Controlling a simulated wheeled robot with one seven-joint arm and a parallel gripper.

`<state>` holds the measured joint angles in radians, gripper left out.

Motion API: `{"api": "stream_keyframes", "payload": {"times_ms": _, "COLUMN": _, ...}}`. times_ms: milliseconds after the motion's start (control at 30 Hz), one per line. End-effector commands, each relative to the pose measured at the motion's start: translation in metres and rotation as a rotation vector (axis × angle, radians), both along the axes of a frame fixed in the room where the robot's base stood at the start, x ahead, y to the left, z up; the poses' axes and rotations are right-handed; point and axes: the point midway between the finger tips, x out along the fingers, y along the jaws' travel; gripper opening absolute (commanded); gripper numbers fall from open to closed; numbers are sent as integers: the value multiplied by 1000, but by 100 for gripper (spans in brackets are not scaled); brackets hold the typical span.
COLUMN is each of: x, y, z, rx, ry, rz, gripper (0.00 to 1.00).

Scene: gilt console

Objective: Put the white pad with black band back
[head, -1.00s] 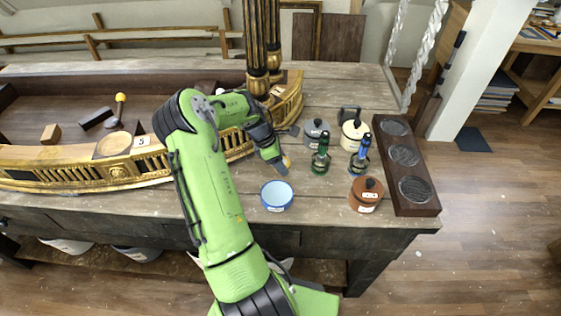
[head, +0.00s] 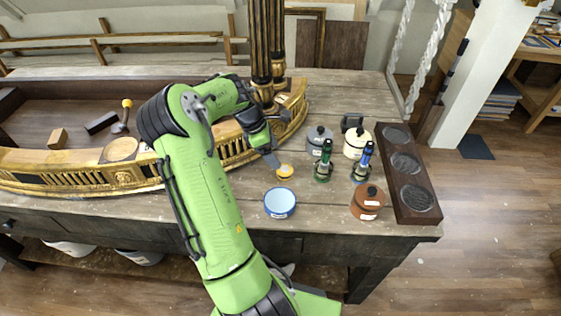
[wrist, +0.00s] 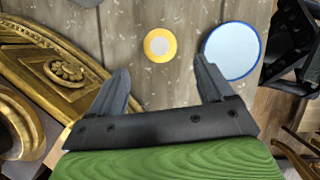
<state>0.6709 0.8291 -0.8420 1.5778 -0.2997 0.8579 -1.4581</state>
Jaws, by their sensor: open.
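I cannot make out a white pad with a black band in either view. My gripper (head: 272,161) is open and empty above the tabletop. In the wrist view the fingers of my gripper (wrist: 160,72) stand wide apart. Just beyond the fingertips a small round yellow piece with a pale centre (wrist: 160,44) lies on the wood. In the head view the yellow piece (head: 285,172) sits just right of the gripper, behind a white bowl with a blue rim (head: 280,205). A dark rack (head: 421,190) with three round recesses stands at the right table edge.
The gilt console piece (head: 100,175) fills the left. Bare wood lies around the bowl.

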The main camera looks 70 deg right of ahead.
Motion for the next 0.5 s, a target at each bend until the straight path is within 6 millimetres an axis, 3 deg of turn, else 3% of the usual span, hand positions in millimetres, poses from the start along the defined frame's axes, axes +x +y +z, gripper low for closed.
{"api": "stream_keyframes", "payload": {"times_ms": 33, "x": 4, "y": 1, "z": 12, "rx": -3, "ry": -2, "rz": 2, "gripper": 81}}
{"api": "stream_keyframes", "payload": {"times_ms": 167, "x": 10, "y": 4, "z": 27, "rx": 0, "ry": 0, "rz": 0, "gripper": 81}}
{"api": "stream_keyframes", "payload": {"times_ms": 500, "x": 16, "y": 9, "z": 32, "rx": -3, "ry": -17, "rz": -7, "gripper": 81}}
